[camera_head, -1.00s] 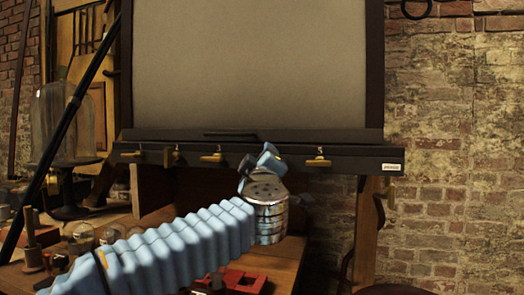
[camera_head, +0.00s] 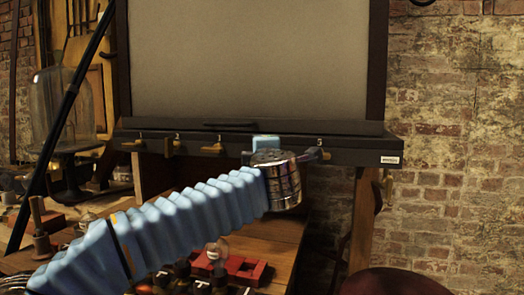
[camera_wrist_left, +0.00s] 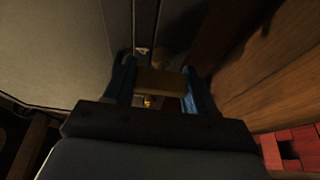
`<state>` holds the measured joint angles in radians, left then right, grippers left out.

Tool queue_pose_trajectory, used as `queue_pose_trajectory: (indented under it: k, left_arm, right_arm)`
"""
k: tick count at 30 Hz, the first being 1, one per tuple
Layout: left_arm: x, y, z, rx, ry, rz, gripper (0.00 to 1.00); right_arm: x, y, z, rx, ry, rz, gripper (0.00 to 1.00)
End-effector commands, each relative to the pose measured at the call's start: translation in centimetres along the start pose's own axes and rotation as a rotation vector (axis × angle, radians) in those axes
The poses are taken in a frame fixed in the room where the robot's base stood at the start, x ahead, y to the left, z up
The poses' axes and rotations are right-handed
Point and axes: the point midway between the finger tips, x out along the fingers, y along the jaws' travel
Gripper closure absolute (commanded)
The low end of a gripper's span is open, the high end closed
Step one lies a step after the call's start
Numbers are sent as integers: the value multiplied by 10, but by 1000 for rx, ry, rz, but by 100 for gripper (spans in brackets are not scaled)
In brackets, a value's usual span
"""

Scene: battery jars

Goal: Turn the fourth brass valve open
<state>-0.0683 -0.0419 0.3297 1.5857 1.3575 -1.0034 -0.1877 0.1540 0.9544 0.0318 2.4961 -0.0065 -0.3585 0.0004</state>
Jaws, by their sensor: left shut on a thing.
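A dark rail (camera_head: 355,157) under the large grey panel carries a row of brass valves. The first (camera_head: 132,146), second (camera_head: 170,147) and third (camera_head: 211,148) valves show left of my left gripper (camera_head: 265,150), and the valve marked 5 (camera_head: 318,154) shows just right of it. The gripper hides the fourth valve's place in the head view. In the left wrist view, my left gripper (camera_wrist_left: 160,80) has its two blue fingers shut on a brass valve handle (camera_wrist_left: 160,82), which lies across between them. My right gripper is not in view.
The grey panel (camera_head: 250,60) rises above the rail. A wooden bench (camera_head: 200,228) with a red block piece (camera_head: 240,268) lies below. A glass jar (camera_head: 63,105) stands at left and a dark pole slants there. A brick wall (camera_head: 460,150) is at right.

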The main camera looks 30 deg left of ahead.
Motion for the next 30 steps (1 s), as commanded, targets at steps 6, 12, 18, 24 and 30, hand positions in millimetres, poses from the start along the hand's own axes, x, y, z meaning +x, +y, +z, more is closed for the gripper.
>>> queue_pose_trajectory:
  k: [6, 12, 18, 24, 30]
  left_arm:
    - [1, 2, -4, -21, 9, -5, 75]
    - [1, 1, -4, -21, 9, -6, 75]
    - [1, 1, -4, -21, 10, -6, 31]
    - [1, 0, -2, -19, 6, -7, 19]
    - [-2, 0, -1, -18, 3, -7, 19]
  right_arm:
    - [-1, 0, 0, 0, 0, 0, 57]
    - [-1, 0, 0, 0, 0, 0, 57]
    - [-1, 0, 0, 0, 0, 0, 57]
    - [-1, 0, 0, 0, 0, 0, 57]
    - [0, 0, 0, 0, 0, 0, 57]
